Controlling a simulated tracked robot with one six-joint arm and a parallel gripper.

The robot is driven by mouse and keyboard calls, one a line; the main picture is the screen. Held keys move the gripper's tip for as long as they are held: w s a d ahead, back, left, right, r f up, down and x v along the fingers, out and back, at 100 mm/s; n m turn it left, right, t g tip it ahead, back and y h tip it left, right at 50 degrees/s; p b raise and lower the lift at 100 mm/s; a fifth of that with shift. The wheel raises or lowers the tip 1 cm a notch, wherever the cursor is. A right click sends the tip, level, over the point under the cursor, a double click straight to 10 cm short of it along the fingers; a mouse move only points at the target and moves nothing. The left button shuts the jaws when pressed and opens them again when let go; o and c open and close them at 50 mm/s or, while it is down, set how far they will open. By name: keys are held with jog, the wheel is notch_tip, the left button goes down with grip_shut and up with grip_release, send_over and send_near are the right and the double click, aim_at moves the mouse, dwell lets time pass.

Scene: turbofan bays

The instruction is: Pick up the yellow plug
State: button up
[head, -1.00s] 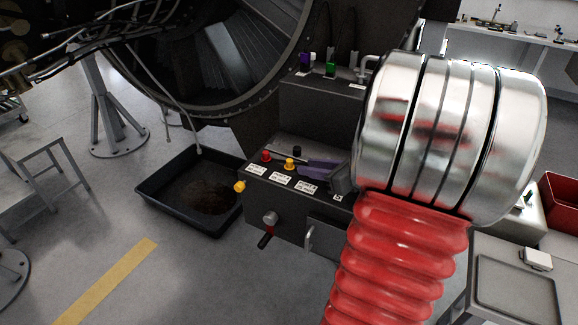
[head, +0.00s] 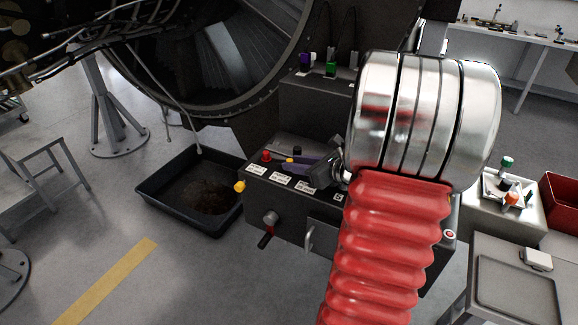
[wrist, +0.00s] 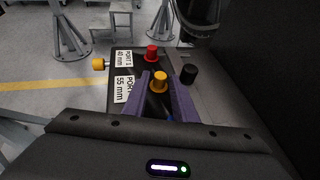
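The yellow plug (wrist: 160,81) stands upright on top of the dark panel box (wrist: 125,70). It shows between the two purple fingers of my gripper (wrist: 160,95) in the wrist view. The fingers are open, one on each side, with a gap visible around the plug; I cannot tell whether they are at its height. In the head view my gripper (head: 296,163) comes from the right, and only a small part of the yellow plug (head: 290,160) shows beside the fingers.
A red plug (wrist: 152,53) and a black plug (wrist: 188,74) stand close by on the box. Another yellow piece (head: 240,187) sticks out of its left side. White port labels (head: 281,180) line the front. A black tray (head: 160,194) lies on the floor to the left.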

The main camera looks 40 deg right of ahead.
jog(key=shift+w+f, duration=0.15)
jog(key=shift+w, duration=0.3)
jog(key=shift+f, duration=0.1)
grip_shut()
